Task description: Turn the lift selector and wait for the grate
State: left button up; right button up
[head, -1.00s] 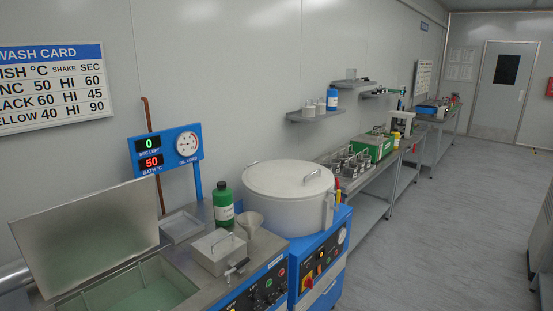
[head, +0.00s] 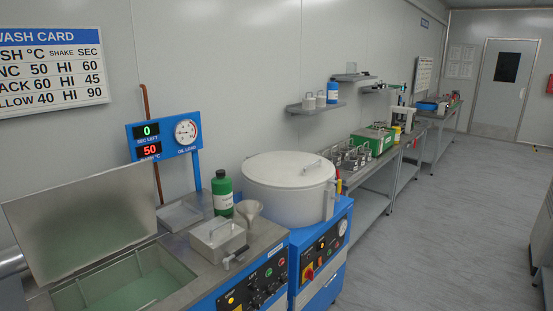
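The wash bath (head: 185,283) stands at the lower left with its metal lid (head: 85,225) raised. Greenish liquid and a thin divider show inside; I cannot make out a grate clearly. The bath's front control panel (head: 262,283) has several dark knobs, coloured buttons and a lit yellow lamp (head: 231,300). The labels are too small to read, so I cannot tell which knob is the lift selector. The display (head: 163,140) above reads 0 seconds left and 50 bath °C. Neither of my grippers is in view.
Benches run along the wall; the floor (head: 440,230) at right is clear.

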aim_at(255, 288)
jog(key=i+u, duration=0.25)
jog(key=u, duration=0.15)
jog(key=i+u, duration=0.2)
jog(key=u, duration=0.15)
jog(key=i+l+u, duration=0.2)
jog(key=u, duration=0.2)
jog(key=i+z, duration=0.1)
jog(key=z, duration=0.9)
